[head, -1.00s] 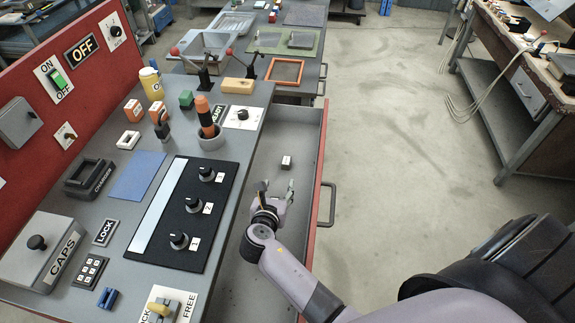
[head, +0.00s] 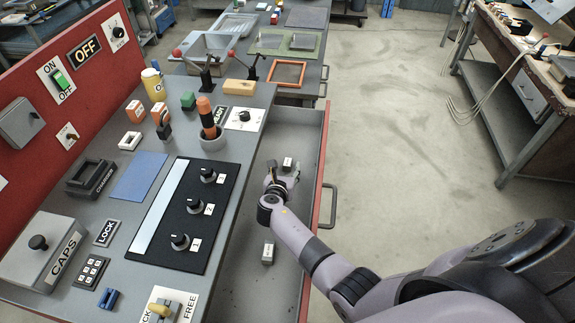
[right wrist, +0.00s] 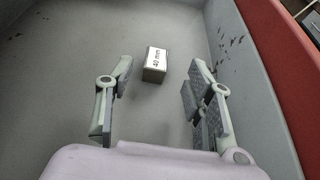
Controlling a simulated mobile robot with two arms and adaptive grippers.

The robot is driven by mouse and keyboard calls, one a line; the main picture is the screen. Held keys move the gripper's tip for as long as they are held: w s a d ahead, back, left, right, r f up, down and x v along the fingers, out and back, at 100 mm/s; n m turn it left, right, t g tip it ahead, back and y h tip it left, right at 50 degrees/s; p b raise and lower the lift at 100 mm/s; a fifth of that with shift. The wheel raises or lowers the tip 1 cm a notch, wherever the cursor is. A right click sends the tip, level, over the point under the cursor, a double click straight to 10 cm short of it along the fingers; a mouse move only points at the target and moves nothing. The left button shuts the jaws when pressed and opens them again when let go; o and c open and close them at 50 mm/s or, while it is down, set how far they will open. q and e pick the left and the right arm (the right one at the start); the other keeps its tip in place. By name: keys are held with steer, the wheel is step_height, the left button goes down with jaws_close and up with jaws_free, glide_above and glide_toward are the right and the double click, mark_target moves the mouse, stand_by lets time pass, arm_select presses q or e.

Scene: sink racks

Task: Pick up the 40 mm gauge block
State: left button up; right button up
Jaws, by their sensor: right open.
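The 40 mm gauge block (right wrist: 155,64), a small metal block with a white label reading "40 mm", lies on the floor of the open drawer. In the head view a small block (head: 288,162) lies just past the fingertips of my right gripper (head: 280,172). In the right wrist view my right gripper (right wrist: 160,100) is open, its two fingers on either side of a gap, with the block ahead between them and not touched. Another small labelled block (head: 268,253) lies nearer in the drawer. My left gripper is out of view.
The drawer (head: 245,270) has a grey floor and a red front with a handle (head: 328,206). The bench top beside it holds a black knob panel (head: 186,215), an orange-handled tool in a cup (head: 206,117) and a yellow block (head: 239,87).

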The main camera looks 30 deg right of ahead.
mark_target(287, 164)
steer(key=x, duration=0.3)
steer(key=shift+w+a+f+b, duration=0.1)
steer(key=shift+a+f+b, duration=0.1)
steer(key=shift+f+b, duration=0.15)
steer(key=shift+w+d+f, duration=0.25)
steer(key=shift+w+d, duration=0.2)
steer(key=shift+w, duration=0.1)
steer(key=shift+c, duration=0.4)
jaws_close()
steer(key=shift+r, duration=0.1)
